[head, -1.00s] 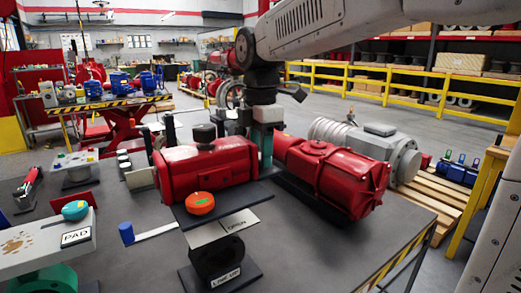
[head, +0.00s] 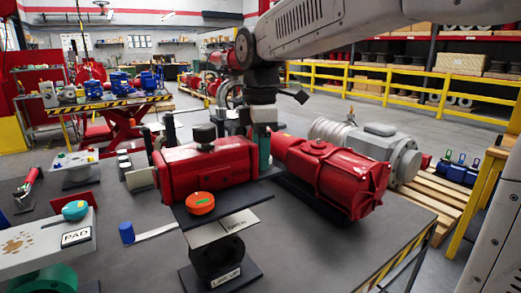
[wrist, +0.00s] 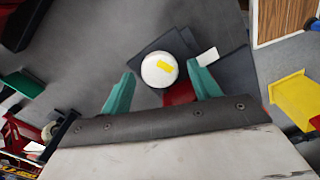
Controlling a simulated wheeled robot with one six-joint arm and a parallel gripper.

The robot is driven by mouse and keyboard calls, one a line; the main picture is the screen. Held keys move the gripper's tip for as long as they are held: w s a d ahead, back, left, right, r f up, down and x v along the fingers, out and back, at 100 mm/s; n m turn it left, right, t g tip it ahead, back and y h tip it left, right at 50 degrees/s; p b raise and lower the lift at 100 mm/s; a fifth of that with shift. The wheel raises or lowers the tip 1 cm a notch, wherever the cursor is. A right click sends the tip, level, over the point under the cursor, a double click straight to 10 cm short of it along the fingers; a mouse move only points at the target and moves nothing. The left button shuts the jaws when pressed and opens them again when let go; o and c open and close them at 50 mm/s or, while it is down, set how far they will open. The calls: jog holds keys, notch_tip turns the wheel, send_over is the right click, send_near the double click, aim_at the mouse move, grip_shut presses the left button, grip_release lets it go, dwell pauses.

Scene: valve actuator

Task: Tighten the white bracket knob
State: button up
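The white bracket knob (wrist: 159,70) is round with a yellow mark on top, and shows in the wrist view. My gripper (wrist: 162,76) has its two teal fingers spread on either side of the knob, with a visible gap at each side. In the wrist view the knob sits above a dark bracket plate (wrist: 225,70), and a red part (wrist: 180,95) shows just below it. In the head view my gripper (head: 264,152) points down behind the red actuator (head: 205,168). The knob is hidden there.
A second red cylinder (head: 330,175) lies to the right of my gripper. An orange knob (head: 200,203) sits on a dark plate in front. A blue knob (head: 75,210) is on a stand at left. The bench front (head: 340,255) is clear.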

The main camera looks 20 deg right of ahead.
notch_tip(320, 180, up, 8)
jog(key=shift+f, duration=0.1)
dwell(0.5)
jog(key=n, duration=0.3)
jog(key=shift+d+n, duration=0.35)
jog(key=shift+n, duration=0.05)
jog(key=shift+f+n, duration=0.2)
jog(key=shift+n, duration=0.1)
notch_tip(320, 180, down, 7)
jog(key=shift+f, duration=0.2)
